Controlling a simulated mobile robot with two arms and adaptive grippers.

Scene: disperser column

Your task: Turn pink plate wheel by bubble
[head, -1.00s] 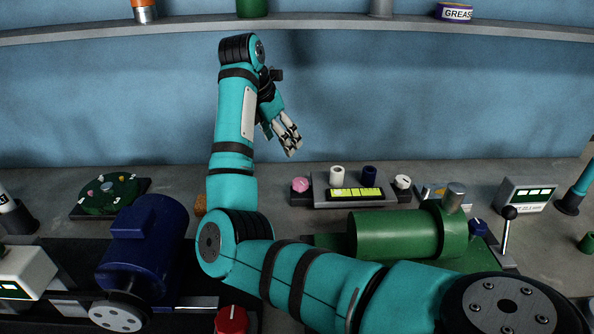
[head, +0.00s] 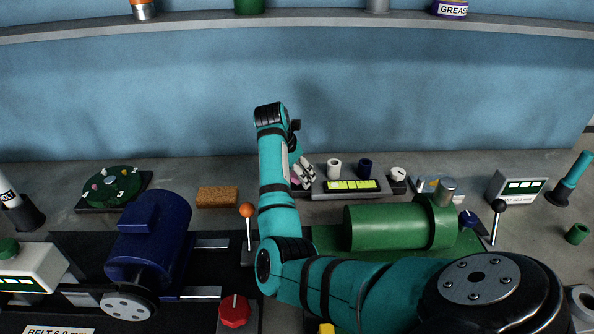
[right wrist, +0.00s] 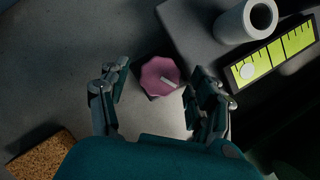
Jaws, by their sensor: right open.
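The pink wheel (right wrist: 160,76) is a small knob with a white pointer mark, on the left end of the plate that holds the bubble level. In the right wrist view it sits between and a little beyond the fingers of my right gripper (right wrist: 160,98), which is open and apart from it. The bubble vial (right wrist: 272,62) is yellow-green with dark marks; its pale round bubble (right wrist: 246,72) sits near the left end. In the head view my right gripper (head: 306,174) hides most of the wheel. My left gripper is not in view.
A white cylinder (head: 334,168) and a dark blue one (head: 365,168) stand behind the vial. A white knob (head: 397,173) is at the plate's right. A sponge (head: 217,197) lies left of my arm, and an orange-tipped lever (head: 247,211) stands close beside it.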

